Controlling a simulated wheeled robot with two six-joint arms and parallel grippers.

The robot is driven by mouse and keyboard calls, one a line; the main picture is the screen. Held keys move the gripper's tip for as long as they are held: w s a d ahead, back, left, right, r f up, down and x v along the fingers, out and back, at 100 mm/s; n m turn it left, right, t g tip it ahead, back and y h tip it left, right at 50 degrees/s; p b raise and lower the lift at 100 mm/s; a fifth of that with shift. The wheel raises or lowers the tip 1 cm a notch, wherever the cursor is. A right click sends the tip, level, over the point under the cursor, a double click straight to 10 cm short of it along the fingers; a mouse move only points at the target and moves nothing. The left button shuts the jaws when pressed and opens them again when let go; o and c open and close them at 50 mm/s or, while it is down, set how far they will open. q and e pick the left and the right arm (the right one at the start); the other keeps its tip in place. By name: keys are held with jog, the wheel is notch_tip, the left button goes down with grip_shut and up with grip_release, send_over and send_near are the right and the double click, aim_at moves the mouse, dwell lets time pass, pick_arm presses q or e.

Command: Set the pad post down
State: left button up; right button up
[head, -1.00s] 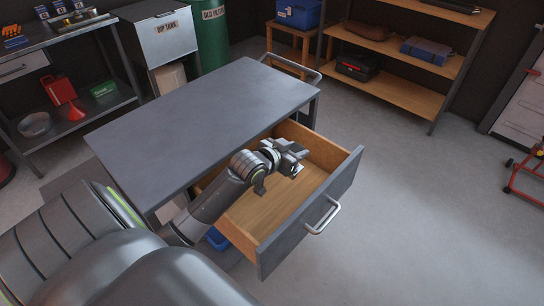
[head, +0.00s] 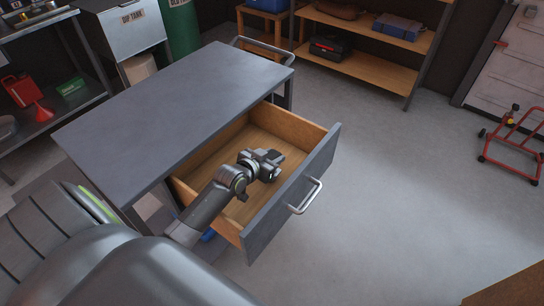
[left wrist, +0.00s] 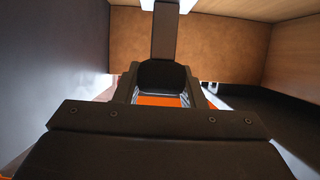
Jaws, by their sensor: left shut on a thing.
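My left gripper (head: 266,166) is inside the outline of an open drawer (head: 300,128) and points down into it. The drawer is pulled out of a grey-topped workbench (head: 170,110). In the left wrist view a grey post (left wrist: 165,38) with a dark block at its near end stands between the fingers, and my left gripper (left wrist: 162,95) is shut on it. An orange patch shows just below the block. In the head view the pad post is hidden by the gripper, so I cannot tell whether it touches the drawer floor. My right gripper is out of view.
The drawer front with its handle (head: 306,197) stands close beside the gripper. The drawer's wooden floor (head: 205,168) looks bare where it shows. A wooden shelf (head: 360,68) stands at the back, and a red stand (head: 512,150) at the right. Open floor lies between.

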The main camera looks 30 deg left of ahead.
pick_arm(q)
jog(key=shift+f, duration=0.15)
jog(key=o, duration=1.1)
jog(key=shift+c, duration=0.2)
jog(key=shift+s+r, duration=0.25)
jog(key=v, duration=0.7)
